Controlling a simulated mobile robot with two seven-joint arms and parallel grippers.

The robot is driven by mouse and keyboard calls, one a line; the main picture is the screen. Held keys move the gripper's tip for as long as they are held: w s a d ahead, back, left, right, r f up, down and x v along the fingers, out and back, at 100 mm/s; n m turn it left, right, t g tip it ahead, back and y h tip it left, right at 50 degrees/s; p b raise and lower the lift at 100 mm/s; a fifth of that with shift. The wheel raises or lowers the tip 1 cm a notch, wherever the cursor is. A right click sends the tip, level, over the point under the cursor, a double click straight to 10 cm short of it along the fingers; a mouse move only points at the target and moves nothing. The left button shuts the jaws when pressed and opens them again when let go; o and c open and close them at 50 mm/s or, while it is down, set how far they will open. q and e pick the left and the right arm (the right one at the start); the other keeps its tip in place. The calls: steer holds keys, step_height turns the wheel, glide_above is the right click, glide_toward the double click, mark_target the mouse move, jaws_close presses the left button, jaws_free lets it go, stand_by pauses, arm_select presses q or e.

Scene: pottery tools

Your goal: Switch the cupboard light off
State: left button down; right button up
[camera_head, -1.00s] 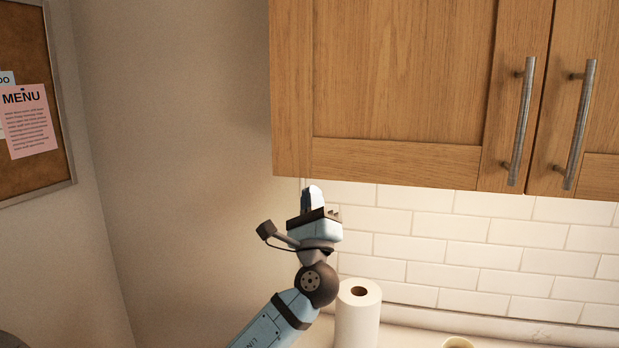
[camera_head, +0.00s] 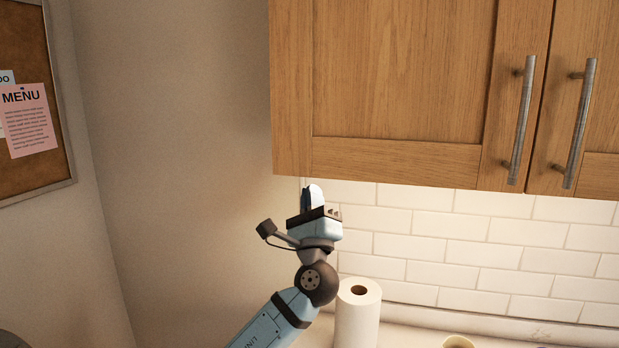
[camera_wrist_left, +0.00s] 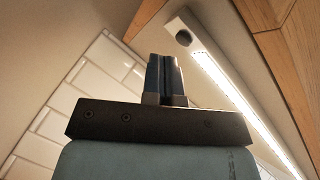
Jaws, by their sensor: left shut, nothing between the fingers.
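The wooden cupboard (camera_head: 400,85) hangs on the wall in the head view. In the left wrist view its light is a bar under the cupboard with a bright lit strip (camera_wrist_left: 240,103). A dark round button (camera_wrist_left: 184,38) sits on the near end of the bar's pale housing. My left gripper (camera_head: 313,192) points up just below the cupboard's lower left corner. In the wrist view the gripper's fingers (camera_wrist_left: 163,62) are shut and empty, just below the button in the picture. A gap shows between fingertips and button. My right gripper is not in view.
A paper towel roll (camera_head: 358,318) stands on the counter right beside my left arm. A pale round item (camera_head: 458,342) shows at the bottom edge. White tiles (camera_head: 450,240) line the wall. A cork board (camera_head: 35,170) hangs at left. The space left of my arm is clear.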

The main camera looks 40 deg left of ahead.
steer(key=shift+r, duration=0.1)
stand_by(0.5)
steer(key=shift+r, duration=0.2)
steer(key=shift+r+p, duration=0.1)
steer(key=shift+p, duration=0.25)
stand_by(0.4)
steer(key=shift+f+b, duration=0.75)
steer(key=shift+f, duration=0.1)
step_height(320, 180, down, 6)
steer(key=b, duration=0.6)
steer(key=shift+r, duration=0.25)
